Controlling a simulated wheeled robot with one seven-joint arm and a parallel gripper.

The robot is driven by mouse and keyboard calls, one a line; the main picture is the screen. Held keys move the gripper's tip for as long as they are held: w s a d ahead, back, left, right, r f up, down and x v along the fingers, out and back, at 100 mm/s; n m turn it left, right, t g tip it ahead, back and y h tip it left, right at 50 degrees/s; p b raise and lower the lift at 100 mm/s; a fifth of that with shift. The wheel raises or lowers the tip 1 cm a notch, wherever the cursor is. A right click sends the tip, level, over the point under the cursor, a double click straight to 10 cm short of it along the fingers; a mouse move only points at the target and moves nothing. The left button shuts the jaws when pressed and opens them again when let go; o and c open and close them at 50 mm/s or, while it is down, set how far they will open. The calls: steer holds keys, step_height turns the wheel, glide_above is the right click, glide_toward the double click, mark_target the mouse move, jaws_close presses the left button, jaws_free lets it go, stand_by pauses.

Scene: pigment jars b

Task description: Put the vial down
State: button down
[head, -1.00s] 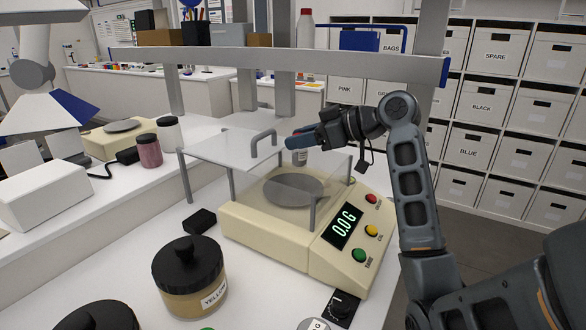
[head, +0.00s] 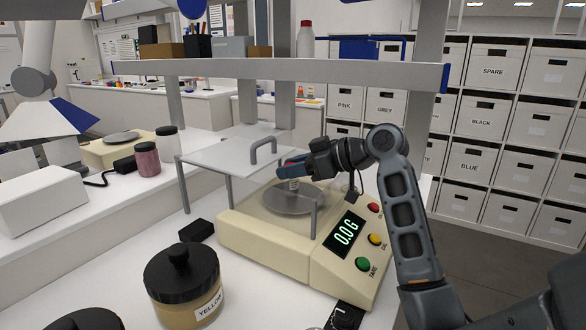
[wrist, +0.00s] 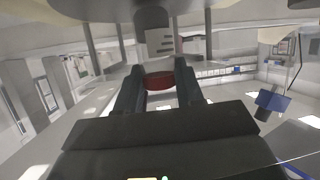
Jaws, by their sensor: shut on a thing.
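My gripper (head: 285,172) is shut on a small vial (head: 293,185) with a red cap. The fingers grip near the cap, and the vial points down, roughly upright. In the wrist view the red cap sits between the fingertips, with the pale labelled body of the vial (wrist: 158,38) beyond. The vial is just above the round grey pan (head: 300,206) of the cream balance (head: 265,245), inside its clear shield. Whether its base touches the pan I cannot tell. The display (head: 345,233) reads 0.0 G.
The clear shield lid with its grey handle (head: 264,148) lies left of my gripper, close to it. A yellow-labelled jar (head: 183,285) stands in front. A small black box (head: 196,230) lies left of the balance. A grey rail (head: 270,70) crosses above.

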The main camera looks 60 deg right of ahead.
steer(key=c, duration=0.7)
jaws_free()
steer(key=shift+r, duration=0.15)
steer(key=v, duration=1.2)
steer(key=shift+b, duration=0.35)
